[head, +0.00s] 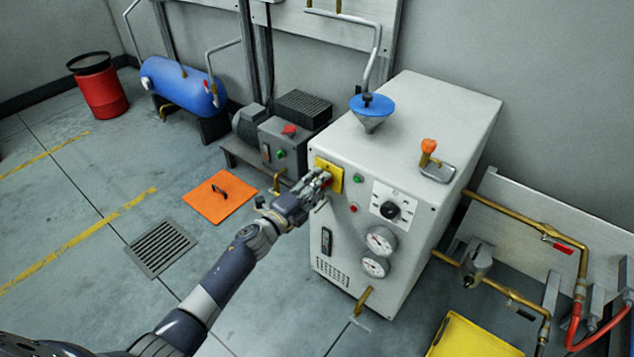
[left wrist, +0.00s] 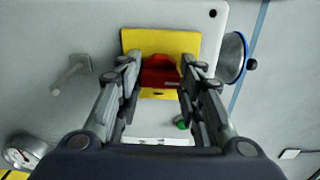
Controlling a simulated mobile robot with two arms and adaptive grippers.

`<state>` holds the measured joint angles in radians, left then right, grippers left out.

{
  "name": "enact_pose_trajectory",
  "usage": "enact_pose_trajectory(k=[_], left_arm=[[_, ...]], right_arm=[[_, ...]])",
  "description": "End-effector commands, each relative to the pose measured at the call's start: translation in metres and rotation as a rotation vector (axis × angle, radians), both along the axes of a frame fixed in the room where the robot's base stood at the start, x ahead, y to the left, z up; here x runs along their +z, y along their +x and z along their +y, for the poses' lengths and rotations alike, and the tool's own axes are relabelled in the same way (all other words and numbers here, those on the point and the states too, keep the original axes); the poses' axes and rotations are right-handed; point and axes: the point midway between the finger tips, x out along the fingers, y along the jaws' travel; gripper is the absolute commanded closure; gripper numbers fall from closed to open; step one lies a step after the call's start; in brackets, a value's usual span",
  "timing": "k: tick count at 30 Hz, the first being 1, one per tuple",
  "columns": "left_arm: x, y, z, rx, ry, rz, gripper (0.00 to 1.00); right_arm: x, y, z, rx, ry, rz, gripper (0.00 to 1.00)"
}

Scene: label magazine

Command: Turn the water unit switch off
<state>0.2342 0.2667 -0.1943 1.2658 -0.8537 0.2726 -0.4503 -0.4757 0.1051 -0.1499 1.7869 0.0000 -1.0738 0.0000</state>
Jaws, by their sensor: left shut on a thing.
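The water unit (head: 440,115) is a white cabinet with gauges and a dial on its front. Its switch is a red knob (left wrist: 160,72) on a yellow plate (head: 335,174); the plate also shows in the left wrist view (left wrist: 150,38). My left gripper (head: 322,182) reaches the plate from the left. In the left wrist view its two fingers (left wrist: 159,80) stand on either side of the red knob and are closed on it. In the head view the fingers hide most of the knob. My right gripper is in neither view.
A green button (head: 358,179), a red button (head: 353,208), a black dial (head: 390,210) and two gauges (head: 381,240) lie right of the plate. A grey pump box with its own red switch (head: 289,129) stands to the left. A blue funnel (head: 372,105) sits on top. Brass pipes (head: 520,215) run at right.

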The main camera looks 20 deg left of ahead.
Motion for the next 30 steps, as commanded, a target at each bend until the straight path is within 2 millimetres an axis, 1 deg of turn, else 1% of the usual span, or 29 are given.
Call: enact_pose_trajectory(k=[6,18,19,21,30], left_arm=[[-0.0001,0.0003,0.0006,0.002,-0.033,0.013,0.89],[-0.0003,0.0002,0.0006,0.002,-0.039,0.014,0.89],[-0.0003,0.0002,0.0006,0.002,-0.039,0.014,0.58],[-0.0002,0.0002,0.0005,0.001,-0.038,0.014,0.45],[-0.0002,0.0000,0.0002,0.000,-0.036,0.013,0.45]], right_arm=[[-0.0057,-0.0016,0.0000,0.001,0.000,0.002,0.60],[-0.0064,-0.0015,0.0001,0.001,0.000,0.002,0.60],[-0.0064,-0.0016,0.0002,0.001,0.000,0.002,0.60],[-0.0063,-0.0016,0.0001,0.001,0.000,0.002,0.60],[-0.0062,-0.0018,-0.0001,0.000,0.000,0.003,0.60]])
